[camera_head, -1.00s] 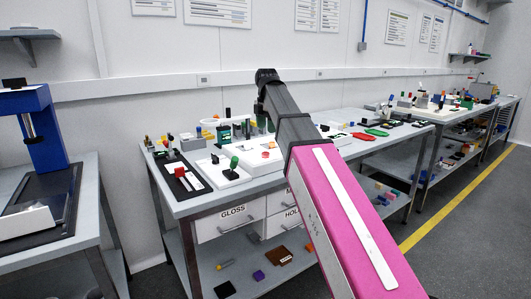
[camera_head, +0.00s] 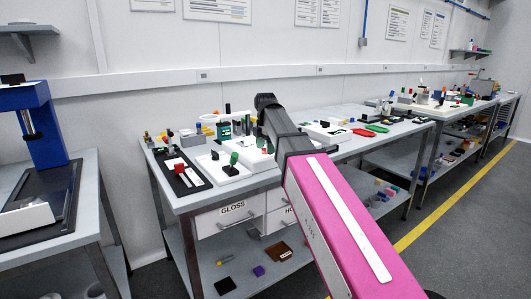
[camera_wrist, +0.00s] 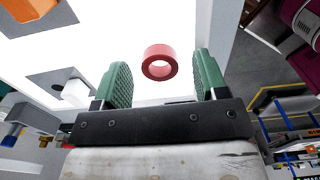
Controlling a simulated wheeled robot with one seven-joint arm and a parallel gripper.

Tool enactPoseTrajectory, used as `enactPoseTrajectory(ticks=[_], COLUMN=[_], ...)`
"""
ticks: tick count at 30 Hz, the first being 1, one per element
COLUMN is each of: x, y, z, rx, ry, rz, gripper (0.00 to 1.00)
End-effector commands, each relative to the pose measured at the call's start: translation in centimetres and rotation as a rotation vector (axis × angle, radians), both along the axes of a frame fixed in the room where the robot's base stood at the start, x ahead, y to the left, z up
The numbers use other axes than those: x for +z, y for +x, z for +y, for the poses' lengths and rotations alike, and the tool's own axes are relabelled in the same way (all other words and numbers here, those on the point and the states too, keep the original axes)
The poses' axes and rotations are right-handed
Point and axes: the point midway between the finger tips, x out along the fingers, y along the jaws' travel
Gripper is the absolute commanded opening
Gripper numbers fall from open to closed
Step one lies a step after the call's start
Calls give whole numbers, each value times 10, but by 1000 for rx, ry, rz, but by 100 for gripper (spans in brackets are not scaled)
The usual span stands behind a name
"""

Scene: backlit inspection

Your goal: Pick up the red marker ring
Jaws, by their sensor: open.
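The red marker ring (camera_wrist: 160,62) shows in the wrist view on a bright white lit surface (camera_wrist: 205,22). My gripper (camera_wrist: 163,85) is open, with its two green ridged fingers apart, one on each side of the ring in the picture. The ring appears just beyond the fingertips, and neither finger visibly touches it. The exact gap in depth is hard to tell. In the head view my arm hides the gripper and most or all of the ring.
In the head view, a green-handled stamp (camera_head: 233,164) and a black tray (camera_head: 182,174) stand left of my arm on the crowded workbench (camera_head: 205,203). In the wrist view, a white cylinder (camera_wrist: 75,92) and an orange block (camera_wrist: 28,8) lie to the left.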

Motion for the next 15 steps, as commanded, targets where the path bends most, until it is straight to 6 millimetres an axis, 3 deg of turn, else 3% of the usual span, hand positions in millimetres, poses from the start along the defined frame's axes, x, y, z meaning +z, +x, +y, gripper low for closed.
enactPoseTrajectory(ticks=[8,12,13,15], x=[-5,-5,-5,-5], y=[0,0,0,0], z=[0,0,0,0], rx=[0,0,0,0], ry=[1,1,1,1], rz=[-1,-1,-1,-1], gripper=[66,21,13,13])
